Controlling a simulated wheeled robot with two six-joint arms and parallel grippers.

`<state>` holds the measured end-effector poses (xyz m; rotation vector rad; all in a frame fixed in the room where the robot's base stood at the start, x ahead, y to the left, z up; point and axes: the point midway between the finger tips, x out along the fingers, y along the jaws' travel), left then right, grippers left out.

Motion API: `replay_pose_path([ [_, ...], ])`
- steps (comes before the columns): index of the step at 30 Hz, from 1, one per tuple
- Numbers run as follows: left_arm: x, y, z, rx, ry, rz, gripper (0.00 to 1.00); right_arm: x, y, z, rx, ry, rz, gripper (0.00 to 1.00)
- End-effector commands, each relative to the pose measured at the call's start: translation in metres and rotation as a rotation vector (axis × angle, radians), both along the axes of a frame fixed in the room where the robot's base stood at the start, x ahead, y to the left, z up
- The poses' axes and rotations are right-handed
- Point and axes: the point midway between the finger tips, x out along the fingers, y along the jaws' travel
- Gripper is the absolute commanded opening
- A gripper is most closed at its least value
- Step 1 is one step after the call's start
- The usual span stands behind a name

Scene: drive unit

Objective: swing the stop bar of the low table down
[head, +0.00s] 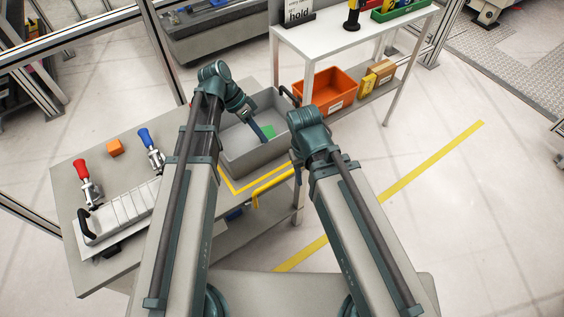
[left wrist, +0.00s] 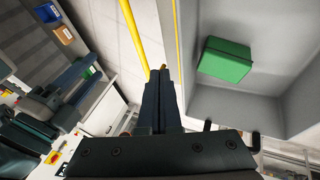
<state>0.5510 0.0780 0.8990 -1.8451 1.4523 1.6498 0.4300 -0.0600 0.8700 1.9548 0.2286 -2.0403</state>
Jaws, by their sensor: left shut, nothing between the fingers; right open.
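The yellow stop bar (head: 272,187) sticks out at the front edge of the low table (head: 68,180), below the grey tote, its near end bent. My left gripper (head: 268,137) is shut and empty. In the head view its fingers overlap the tote's inside, next to the green box. My right gripper (left wrist: 95,70) is open and empty at the left of the left wrist view. In the head view its fingers are hidden by its wrist.
The grey tote (head: 238,168) holds a green box (left wrist: 226,60). A white slotted tray (head: 125,213), red clamp (head: 84,175), blue clamp (head: 147,141) and orange block (head: 114,147) occupy the left of the table. A white shelf (head: 350,38) with an orange bin (head: 330,92) stands behind. Floor at right is clear.

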Motion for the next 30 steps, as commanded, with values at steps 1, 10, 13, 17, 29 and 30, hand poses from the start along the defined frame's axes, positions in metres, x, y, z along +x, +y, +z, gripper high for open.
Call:
replay_pose_path([
  [1,0.005,0.003,0.001,-0.017,-0.008,-0.009,0.00,0.000,0.000,-0.001,0.000,0.000,0.000,0.50],
  [10,0.013,0.007,0.006,-0.071,-0.041,-0.048,0.00,0.000,0.000,-0.001,0.000,0.000,0.000,0.50],
  [13,0.013,0.007,0.006,-0.071,-0.040,-0.047,0.00,0.000,0.000,-0.001,0.000,0.000,0.000,0.50],
  [17,0.013,0.007,0.005,-0.070,-0.040,-0.048,0.00,0.000,0.000,-0.002,0.000,0.000,0.000,0.50],
  [29,0.006,-0.017,-0.039,-0.070,-0.039,-0.049,0.00,0.000,0.000,-0.046,0.000,0.000,0.000,0.50],
  [30,0.005,-0.021,-0.045,-0.070,-0.040,-0.049,0.00,0.000,0.000,-0.051,0.000,0.000,0.000,0.50],
])
